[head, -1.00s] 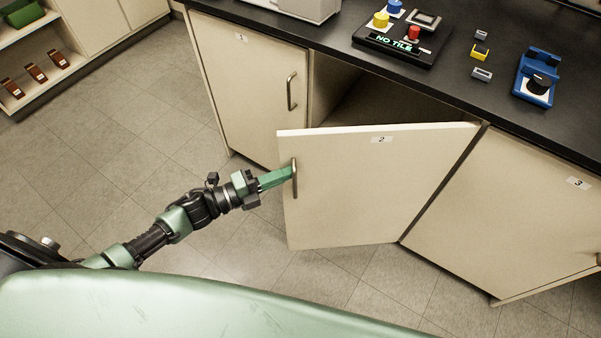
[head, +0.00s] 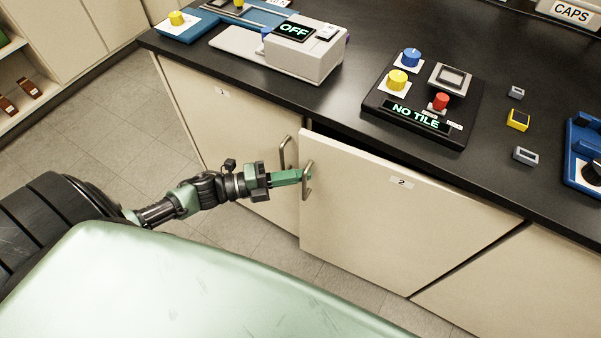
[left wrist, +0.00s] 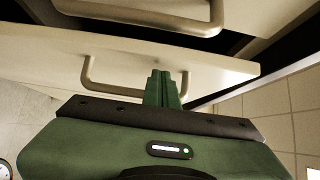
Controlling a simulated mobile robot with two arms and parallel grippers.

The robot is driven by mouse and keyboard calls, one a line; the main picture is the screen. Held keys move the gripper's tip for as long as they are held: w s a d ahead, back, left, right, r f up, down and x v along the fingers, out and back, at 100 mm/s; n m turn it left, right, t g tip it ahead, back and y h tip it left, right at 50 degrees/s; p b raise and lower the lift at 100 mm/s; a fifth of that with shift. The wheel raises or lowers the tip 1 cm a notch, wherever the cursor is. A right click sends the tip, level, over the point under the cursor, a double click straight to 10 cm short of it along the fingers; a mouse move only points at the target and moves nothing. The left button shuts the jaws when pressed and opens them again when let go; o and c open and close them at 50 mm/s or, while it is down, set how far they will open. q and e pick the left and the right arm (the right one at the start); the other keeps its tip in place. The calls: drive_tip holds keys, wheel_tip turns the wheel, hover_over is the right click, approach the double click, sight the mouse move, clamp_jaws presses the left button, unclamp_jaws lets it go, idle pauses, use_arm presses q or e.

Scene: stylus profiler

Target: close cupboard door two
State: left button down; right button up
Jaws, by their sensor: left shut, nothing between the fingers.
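Cupboard door two (head: 390,225), a cream panel labelled 2, stands slightly ajar, with a narrow dark gap along its top edge under the counter. Its bar handle (head: 307,181) is at its left edge. My left gripper (head: 304,175) is shut and empty, its green fingertips at the handle. In the left wrist view the shut fingers (left wrist: 162,88) reach the door's face (left wrist: 210,75) beside the right end of the handle (left wrist: 90,72). I cannot tell whether they press on the door or the handle. My right gripper is not in view.
Cupboard door one (head: 215,130) is shut on the left, its handle (head: 285,152) close to my gripper. The black countertop (head: 360,75) above carries a NO TILE control box (head: 455,135), an OFF instrument (head: 300,65) and small blocks. Tiled floor (head: 120,130) is clear on the left.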

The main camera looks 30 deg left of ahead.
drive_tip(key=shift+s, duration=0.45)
